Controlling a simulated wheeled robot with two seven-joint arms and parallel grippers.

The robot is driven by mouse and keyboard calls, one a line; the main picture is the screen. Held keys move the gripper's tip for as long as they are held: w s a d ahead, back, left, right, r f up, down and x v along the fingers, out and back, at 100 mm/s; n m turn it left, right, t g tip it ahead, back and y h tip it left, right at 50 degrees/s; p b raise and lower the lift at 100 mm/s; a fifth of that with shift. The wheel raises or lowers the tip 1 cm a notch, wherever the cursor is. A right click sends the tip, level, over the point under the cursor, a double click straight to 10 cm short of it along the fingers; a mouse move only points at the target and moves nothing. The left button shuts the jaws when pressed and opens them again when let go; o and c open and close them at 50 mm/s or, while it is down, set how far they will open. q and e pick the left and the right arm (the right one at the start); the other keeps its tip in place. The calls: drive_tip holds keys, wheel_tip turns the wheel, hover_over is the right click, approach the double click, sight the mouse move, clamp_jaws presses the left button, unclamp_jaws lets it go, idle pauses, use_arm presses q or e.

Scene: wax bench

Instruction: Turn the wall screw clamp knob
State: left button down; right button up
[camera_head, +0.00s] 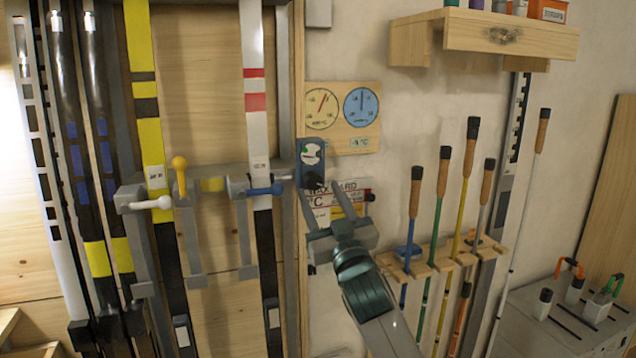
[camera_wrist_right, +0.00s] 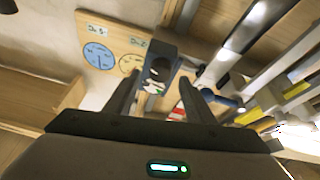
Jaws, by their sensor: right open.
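A dark blue-grey block (camera_head: 310,153) with a pale face is fixed at the right edge of the wooden ski rack. A dark round knob (camera_head: 312,182) shows at its lower end; I take it for the clamp knob. My right gripper (camera_head: 335,195) is open just below and right of the block, its fingers pointing up. In the right wrist view, the block (camera_wrist_right: 158,52) and the dark knob (camera_wrist_right: 160,68) appear beyond and between the two open fingers (camera_wrist_right: 159,90). Contact cannot be told. My left gripper is not in view.
Skis stand in the rack at left, with white (camera_head: 150,202), yellow (camera_head: 180,176) and blue (camera_head: 263,190) handles on clamps. Two dials (camera_head: 342,108) hang above right. A printed card (camera_head: 350,188) is behind my gripper. Cork-handled poles (camera_head: 440,190) stand at right.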

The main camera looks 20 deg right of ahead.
sight(313, 181)
drive_tip(key=shift+p+x, duration=0.3)
drive_tip(key=shift+x, duration=0.9)
drive_tip(key=c, duration=1)
drive_tip(key=shift+m, duration=0.4)
drive_tip(key=shift+a+m+h+b, duration=0.1)
drive_tip(key=shift+m+h+b, duration=0.3)
drive_tip(key=shift+m+h, duration=0.3)
drive_tip(key=shift+r+m+h, duration=0.1)
drive_tip(key=shift+m+h, duration=0.4)
drive_tip(key=shift+m, duration=0.7)
